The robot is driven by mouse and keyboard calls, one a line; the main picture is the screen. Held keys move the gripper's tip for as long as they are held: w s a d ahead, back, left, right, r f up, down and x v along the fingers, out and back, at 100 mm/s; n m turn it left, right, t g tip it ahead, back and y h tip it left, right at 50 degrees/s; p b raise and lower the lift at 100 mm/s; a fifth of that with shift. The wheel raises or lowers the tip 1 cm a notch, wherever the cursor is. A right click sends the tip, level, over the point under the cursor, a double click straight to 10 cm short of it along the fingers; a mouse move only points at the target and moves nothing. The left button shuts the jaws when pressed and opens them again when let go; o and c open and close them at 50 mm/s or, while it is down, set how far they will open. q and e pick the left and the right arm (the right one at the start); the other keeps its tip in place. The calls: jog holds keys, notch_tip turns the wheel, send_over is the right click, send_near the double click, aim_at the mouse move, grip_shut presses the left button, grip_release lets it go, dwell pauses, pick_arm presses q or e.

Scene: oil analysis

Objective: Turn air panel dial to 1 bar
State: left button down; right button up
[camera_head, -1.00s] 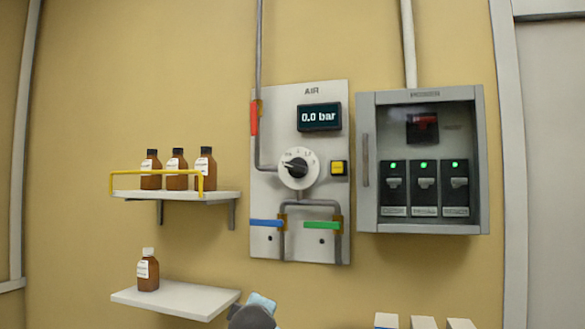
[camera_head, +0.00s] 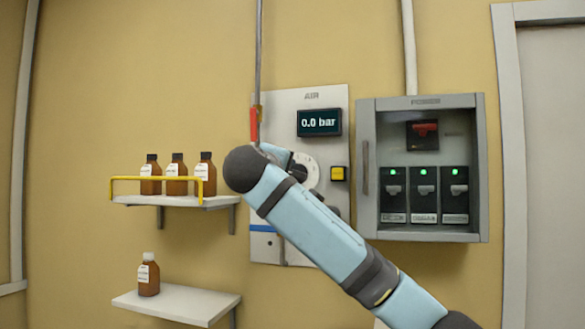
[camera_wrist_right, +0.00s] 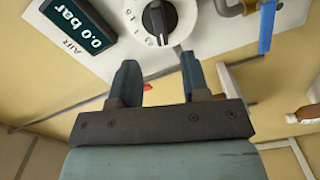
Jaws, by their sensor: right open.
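The air panel (camera_head: 280,105) is on the wall, and its display (camera_head: 320,122) reads 0.0 bar. The dial (camera_head: 313,174) is a white numbered disc with a black knob, partly hidden behind my right arm in the head view. My left gripper is not in view.
A grey power cabinet (camera_head: 367,215) with green-lit switches is right of the panel. A red handle (camera_head: 254,125), a yellow button (camera_head: 338,173) and a blue handle (camera_head: 262,228) are around the dial. Shelves with brown bottles (camera_head: 176,180) are at left.

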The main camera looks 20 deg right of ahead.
aim_at(293, 174)
jog(key=p+x, duration=0.2)
jog(key=x, duration=0.4)
jog(key=shift+w+d+r, duration=0.1)
jog(key=shift+w+d, duration=0.4)
jog(key=shift+w, duration=0.2)
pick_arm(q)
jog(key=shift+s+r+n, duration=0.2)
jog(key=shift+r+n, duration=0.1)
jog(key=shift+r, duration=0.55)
pick_arm(e)
jog(key=shift+c, duration=0.4)
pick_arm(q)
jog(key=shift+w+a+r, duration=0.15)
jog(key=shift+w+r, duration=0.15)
pick_arm(e)
grip_shut()
